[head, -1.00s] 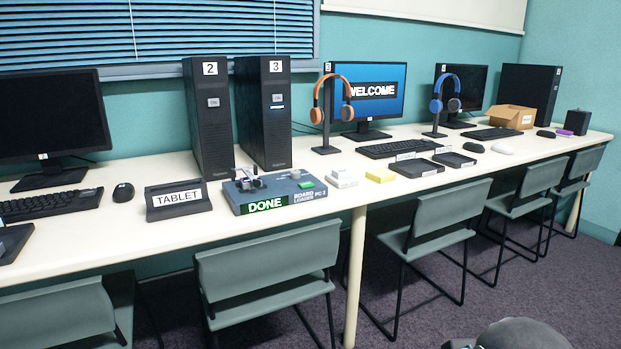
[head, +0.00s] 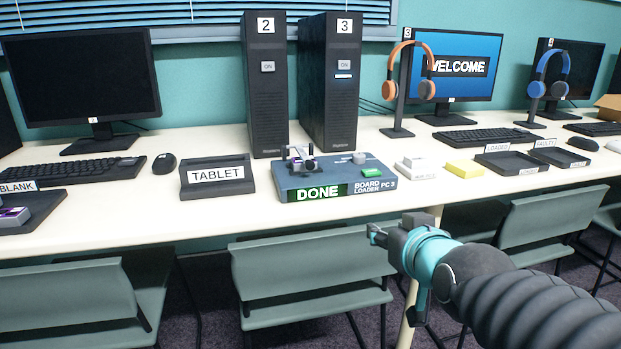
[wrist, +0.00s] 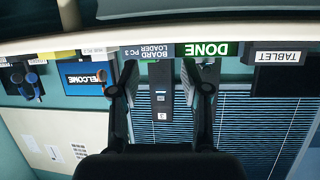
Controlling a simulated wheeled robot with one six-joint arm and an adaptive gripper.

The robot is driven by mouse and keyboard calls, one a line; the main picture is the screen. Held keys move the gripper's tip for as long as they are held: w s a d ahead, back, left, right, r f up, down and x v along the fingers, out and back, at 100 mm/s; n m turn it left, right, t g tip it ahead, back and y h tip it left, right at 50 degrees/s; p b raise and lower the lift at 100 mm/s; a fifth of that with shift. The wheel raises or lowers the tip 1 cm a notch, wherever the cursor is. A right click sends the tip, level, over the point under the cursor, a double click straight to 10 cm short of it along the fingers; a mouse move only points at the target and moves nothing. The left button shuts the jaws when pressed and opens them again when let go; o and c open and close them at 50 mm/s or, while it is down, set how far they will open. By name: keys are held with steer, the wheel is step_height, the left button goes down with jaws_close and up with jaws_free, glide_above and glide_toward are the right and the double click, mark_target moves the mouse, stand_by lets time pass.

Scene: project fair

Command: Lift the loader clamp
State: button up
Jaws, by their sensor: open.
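The board loader (head: 335,180) is a blue-grey box on the table in the head view, with a green DONE screen (head: 318,193) on its front and a green button on top. The loader clamp (head: 301,159) is a small metal piece on the loader's left top; a dark, purplish part shows at it. My gripper (head: 376,234) is in front of the table edge, to the right of and nearer than the loader, touching nothing. In the wrist view, upside down, my open, empty fingers (wrist: 160,84) frame the loader front (wrist: 160,52); the clamp cannot be made out there.
A tablet stand (head: 217,176) is left of the loader. White blocks (head: 417,168) and a yellow block (head: 464,169) lie to its right. Towers 2 (head: 265,90) and 3 (head: 329,85) stand close behind. Chairs (head: 312,265) fill the space below the table edge.

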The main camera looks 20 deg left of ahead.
mark_target(311, 166)
steer(key=w+a+r+n+t+y+b, duration=0.1)
steer(key=w+a+r+t+y+b, duration=0.2)
steer(key=a, duration=0.8)
steer(key=x, duration=0.4)
steer(key=r+x, duration=0.1)
steer(key=x, duration=0.3)
steer(key=a+p+x, duration=0.1)
steer(key=x, duration=0.4)
steer(key=shift+s+r, duration=0.15)
steer(key=shift+s, duration=0.05)
steer(key=shift+c, duration=0.2)
jaws_close()
